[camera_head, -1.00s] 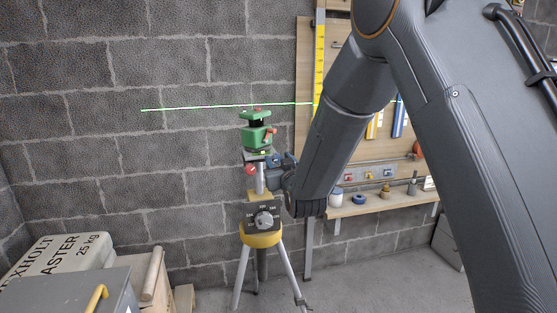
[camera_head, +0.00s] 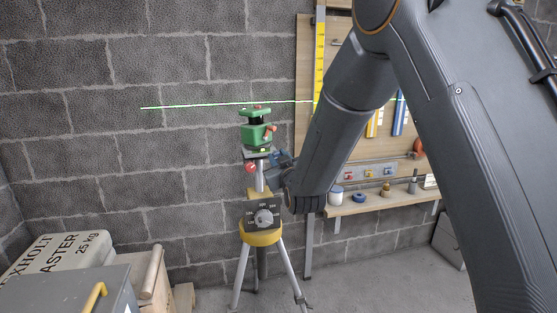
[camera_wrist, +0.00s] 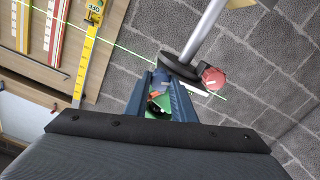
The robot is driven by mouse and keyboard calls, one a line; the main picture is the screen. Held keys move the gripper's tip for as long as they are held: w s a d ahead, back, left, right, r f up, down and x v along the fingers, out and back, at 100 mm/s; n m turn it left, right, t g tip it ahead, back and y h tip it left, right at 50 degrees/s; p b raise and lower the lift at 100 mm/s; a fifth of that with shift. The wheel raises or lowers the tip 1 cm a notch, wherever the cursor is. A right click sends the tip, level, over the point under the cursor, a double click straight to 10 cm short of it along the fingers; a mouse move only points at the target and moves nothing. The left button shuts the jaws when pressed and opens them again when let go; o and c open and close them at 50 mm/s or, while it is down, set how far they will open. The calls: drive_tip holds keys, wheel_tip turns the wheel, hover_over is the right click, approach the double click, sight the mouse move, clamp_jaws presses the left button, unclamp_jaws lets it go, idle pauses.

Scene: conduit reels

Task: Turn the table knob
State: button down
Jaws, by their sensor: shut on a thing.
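The green laser level (camera_head: 256,134) sits on a small table on a grey post above the tripod (camera_head: 262,239). A red knob (camera_head: 251,168) sticks out at the left below it; it also shows in the wrist view (camera_wrist: 213,78). A grey dial knob (camera_head: 264,217) faces front on a dark plate lower down. My gripper (camera_head: 283,163) is at the right side of the small table. In the wrist view its blue fingers (camera_wrist: 162,82) are shut on a small dark blue-grey part, seemingly the table knob, mostly hidden between them. Green housing shows behind the fingers.
A yellow measuring staff (camera_head: 320,55) stands before a wooden tool board on the wall. A shelf (camera_head: 380,207) with small pots is at the right.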

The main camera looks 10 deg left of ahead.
idle(0.3)
drive_tip(key=c, duration=1.5)
unclamp_jaws()
drive_tip(key=shift+b+v, duration=0.45)
drive_tip(key=shift+v, duration=3.45)
